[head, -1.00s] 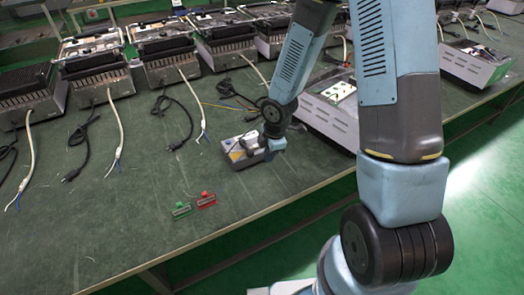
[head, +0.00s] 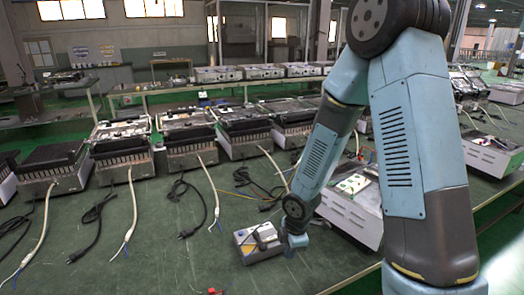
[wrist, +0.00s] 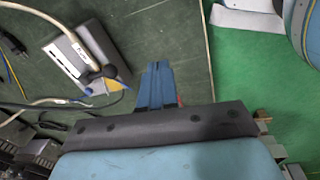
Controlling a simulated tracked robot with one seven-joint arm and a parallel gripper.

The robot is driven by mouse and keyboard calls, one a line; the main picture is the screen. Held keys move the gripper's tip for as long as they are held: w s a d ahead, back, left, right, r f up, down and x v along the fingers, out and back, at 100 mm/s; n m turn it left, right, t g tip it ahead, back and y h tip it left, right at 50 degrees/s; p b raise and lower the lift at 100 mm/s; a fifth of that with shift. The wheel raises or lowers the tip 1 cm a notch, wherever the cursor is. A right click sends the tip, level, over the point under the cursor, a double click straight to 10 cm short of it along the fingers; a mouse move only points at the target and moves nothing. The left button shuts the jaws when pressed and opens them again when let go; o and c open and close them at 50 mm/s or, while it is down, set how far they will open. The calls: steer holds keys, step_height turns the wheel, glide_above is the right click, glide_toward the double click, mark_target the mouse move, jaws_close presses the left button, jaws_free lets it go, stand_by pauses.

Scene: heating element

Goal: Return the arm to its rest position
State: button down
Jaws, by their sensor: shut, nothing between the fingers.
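My arm reaches down over the green worktable (head: 150,265) from the right side of the head view. My gripper (head: 297,241) is low over the table, just right of a small grey box (head: 258,246) with a dark part on top. In the wrist view my gripper's blue fingers (wrist: 157,82) are closed together with nothing held. The box (wrist: 68,62) is left of them there, apart from the fingers. The arm is bent at the elbow, and its base is out of view.
Several grey heating units (head: 126,165) with pale and black cables line the back of the table. A white open unit (head: 352,212) stands behind my forearm. A red piece (head: 212,291) shows at the bottom edge.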

steer(key=d+r+m+t+h, duration=0.1)
steer(key=d+r+m, duration=0.2)
steer(key=r, duration=0.4)
steer(key=s+d+r+m+t, duration=0.1)
steer(key=d+r+m, duration=0.25)
steer(key=r, duration=0.35)
steer(key=d+r+m+t+h, duration=0.1)
steer(key=d+r+m, duration=0.25)
steer(key=r, duration=0.45)
steer(key=s+d+r+m+t+y, duration=0.1)
steer(key=s+d+r+m, duration=0.2)
steer(key=s+r+m, duration=0.7)
steer(key=s+r, duration=0.4)
steer(key=s, duration=0.1)
steer(key=shift+s+r+m+t, duration=0.2)
steer(key=shift+r+m+t, duration=0.1)
steer(key=shift+r, duration=0.1)
